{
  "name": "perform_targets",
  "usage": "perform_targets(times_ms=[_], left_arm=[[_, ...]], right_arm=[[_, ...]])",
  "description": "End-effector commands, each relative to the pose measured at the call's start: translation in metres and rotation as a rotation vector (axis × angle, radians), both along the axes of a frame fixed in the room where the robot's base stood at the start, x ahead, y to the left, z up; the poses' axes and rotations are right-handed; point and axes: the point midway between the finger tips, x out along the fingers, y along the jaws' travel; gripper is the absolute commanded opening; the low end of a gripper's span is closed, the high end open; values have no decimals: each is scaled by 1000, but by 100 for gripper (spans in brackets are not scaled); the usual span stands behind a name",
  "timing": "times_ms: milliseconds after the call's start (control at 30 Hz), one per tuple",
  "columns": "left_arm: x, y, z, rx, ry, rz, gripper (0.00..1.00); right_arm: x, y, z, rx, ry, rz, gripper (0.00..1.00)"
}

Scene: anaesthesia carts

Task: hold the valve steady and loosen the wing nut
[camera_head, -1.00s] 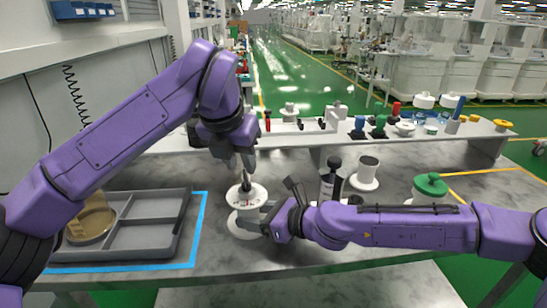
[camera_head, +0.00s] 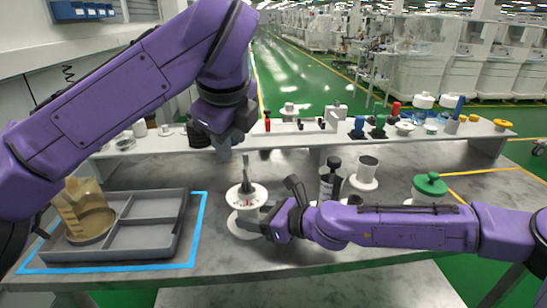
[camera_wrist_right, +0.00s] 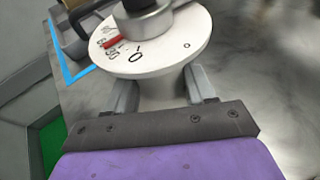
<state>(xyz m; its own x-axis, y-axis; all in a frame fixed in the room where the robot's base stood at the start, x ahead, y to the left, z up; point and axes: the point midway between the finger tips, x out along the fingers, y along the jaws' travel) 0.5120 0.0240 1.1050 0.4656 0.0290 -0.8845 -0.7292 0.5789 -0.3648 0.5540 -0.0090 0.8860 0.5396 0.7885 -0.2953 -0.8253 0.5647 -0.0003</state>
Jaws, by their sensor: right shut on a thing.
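The valve (camera_head: 240,222) is a white spool-shaped body standing upright on the grey bench, with a marked dial and a thin grey stem (camera_head: 246,168) on top. The right wrist view shows the dial (camera_wrist_right: 165,55) with a red mark and a metal collar (camera_wrist_right: 146,24) under a dark part cut off at the top edge. My right gripper (camera_wrist_right: 162,92) is shut on the valve's neck below the dial. My left gripper (camera_head: 226,145) is above and slightly left of the stem, apart from the valve. Its fingers are mostly hidden. I cannot make out the wing nut separately.
A grey divided tray (camera_head: 112,218) inside blue tape lies at left, with a beaker-like amber container (camera_head: 88,212) in it. A black-topped bottle (camera_head: 328,182), a white flanged cylinder (camera_head: 366,172) and a green-capped part (camera_head: 430,186) stand to the right. A raised shelf (camera_head: 290,135) runs behind.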

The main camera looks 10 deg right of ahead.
Motion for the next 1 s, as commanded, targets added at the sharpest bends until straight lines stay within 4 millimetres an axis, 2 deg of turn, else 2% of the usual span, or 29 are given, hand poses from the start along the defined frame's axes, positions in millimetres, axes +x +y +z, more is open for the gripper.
perform_targets(times_ms=[367, 500, 700, 1000], left_arm=[[-15, -27, -9, -253, -218, 625, 33], [-27, -49, -14, -362, -346, 777, 33], [-38, -67, -21, -362, -392, 747, 33], [-40, -70, -22, -360, -397, 739, 33]], right_arm=[[0, 0, -1, 0, 1, 0, 37], [0, 0, -1, 0, 1, 0, 37], [0, 0, -1, 0, 1, 0, 37], [0, 0, -1, 0, 1, 0, 37]])
